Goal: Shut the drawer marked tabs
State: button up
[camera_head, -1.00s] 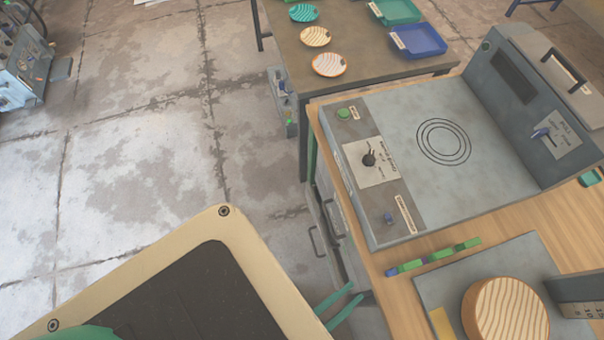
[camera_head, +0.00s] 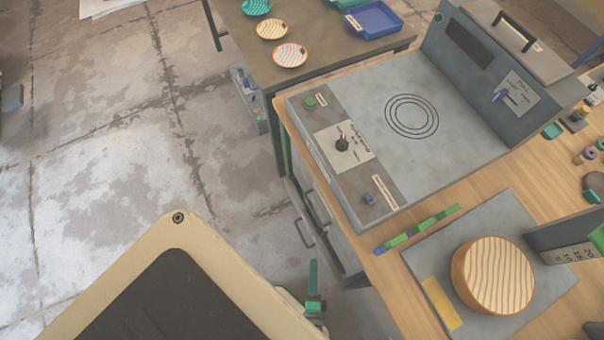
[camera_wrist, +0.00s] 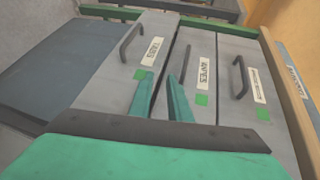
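In the wrist view three grey drawer fronts lie side by side, each with a dark bar handle, a white label and a green square. The left front's label is small and blurred; it may read tabs, so I take this as the tabs drawer (camera_wrist: 112,78). In the head view my gripper (camera_head: 314,285) is partly hidden by my body, beside the drawer handles (camera_head: 317,208) under the bench.
The middle drawer (camera_wrist: 190,70) and right drawer (camera_wrist: 240,100) are beside it. A grey press (camera_head: 410,110) and a round wooden-patterned block (camera_head: 495,275) stand on the wooden bench (camera_head: 540,170). A dark table (camera_head: 310,40) with plates stands behind.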

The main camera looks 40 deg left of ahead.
aim_at(302, 237)
jog(key=a+f+m+g+y, duration=0.2)
jog(key=a+f+m, duration=0.2)
jog(key=f, duration=0.5)
jog(key=x, duration=1.1)
jog(key=shift+w+r, duration=0.25)
jog(key=shift+w, duration=0.15)
grip_shut()
